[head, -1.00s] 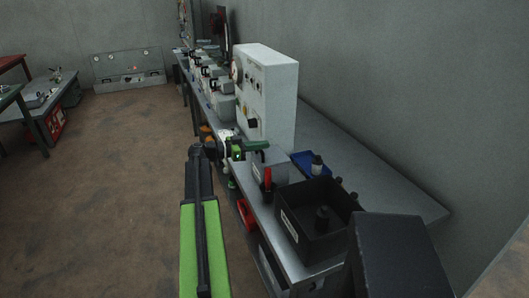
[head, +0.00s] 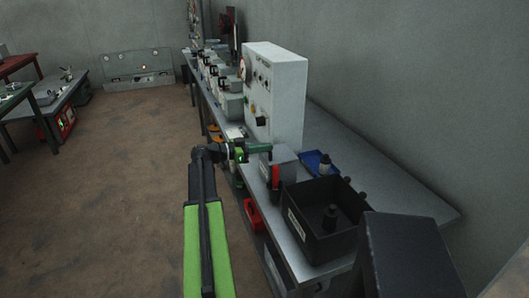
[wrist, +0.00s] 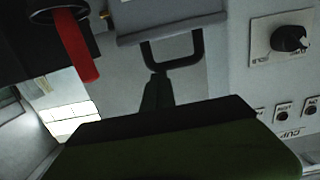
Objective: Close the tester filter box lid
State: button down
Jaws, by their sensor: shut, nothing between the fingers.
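The tester (head: 275,85) is a tall pale cabinet on the bench; its panel with a black knob also shows at the right of the wrist view (wrist: 255,70). A small grey box (head: 285,158), which looks like the filter box, stands in front of it. In the wrist view, a grey edge with a black loop handle (wrist: 200,72), apparently the lid's, is at top centre. My gripper (head: 262,148) is shut and empty at the box's near left. Its narrow green fingertips (wrist: 157,90) overlap the bottom of the handle; contact and how far the lid is open cannot be told.
A red lever (head: 275,177) is at the box's front, also in the wrist view (wrist: 78,48). A black open bin (head: 300,232) stands nearer on the bench, with a blue tray (head: 317,160) behind. A red item (head: 252,214) sits below.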

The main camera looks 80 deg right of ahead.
notch_tip(320, 180, up, 4)
jog(key=p, duration=0.5)
jog(key=w+a+f+b, duration=0.1)
jog(key=w+a, duration=0.3)
jog(key=w, duration=0.4)
jog(key=shift+a+f+b, duration=0.3)
jog(key=shift+f+b, duration=0.05)
jog(key=shift+b, duration=0.45)
